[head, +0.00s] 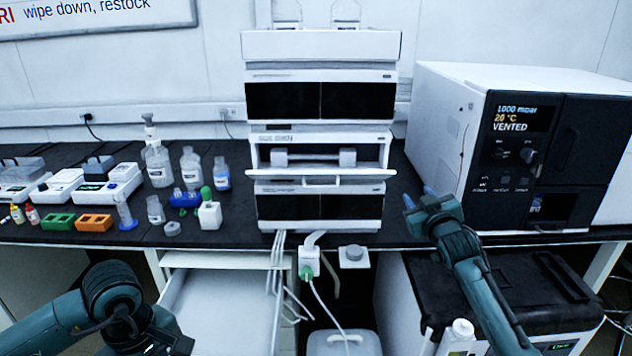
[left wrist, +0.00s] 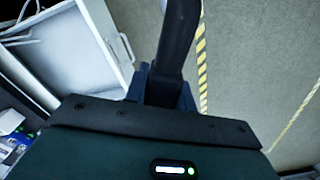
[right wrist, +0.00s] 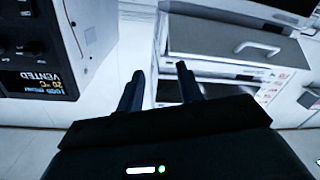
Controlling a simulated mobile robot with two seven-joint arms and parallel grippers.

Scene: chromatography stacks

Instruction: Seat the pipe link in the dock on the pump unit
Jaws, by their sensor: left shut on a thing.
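My left gripper (left wrist: 164,88) is shut on a dark, smooth, curved piece, which I take to be the pipe link (left wrist: 180,38); it extends upward from the fingers in the left wrist view. In the head view my left arm is at the lower left and the held piece does not show. My right gripper (head: 418,197) is open and empty above the bench's front edge, left of the vented instrument. Its two fingers (right wrist: 158,86) stand apart in the right wrist view. I cannot pick out the pump unit or its dock for certain.
A white instrument stack (head: 320,58) stands mid-bench, with the vented instrument (head: 478,150) to its right. Bottles and racks crowd the left bench. An open drawer (head: 215,305), hanging tubes and a black-topped cabinet (head: 500,290) lie below. The left wrist view shows floor with yellow-striped tape (left wrist: 203,75).

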